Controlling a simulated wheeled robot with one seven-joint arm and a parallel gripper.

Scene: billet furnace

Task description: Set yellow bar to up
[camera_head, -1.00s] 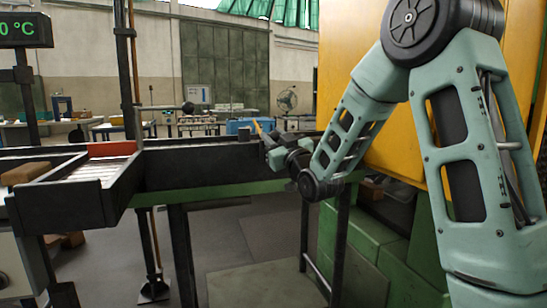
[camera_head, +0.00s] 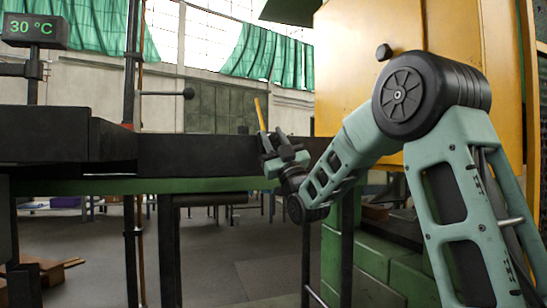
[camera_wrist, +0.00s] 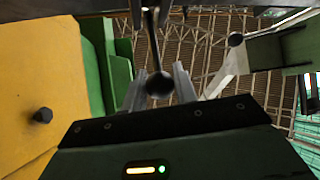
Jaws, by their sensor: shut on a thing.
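I cannot tell from that view whether this rod is part of the bar.
The yellow furnace housing (camera_head: 405,50) stands right, behind my arm. A dark trough (camera_head: 190,158) on a green frame (camera_head: 150,186) runs left. A black-knobbed rod (camera_head: 165,93) juts from a post. A display (camera_head: 36,31) reads 30 °C.

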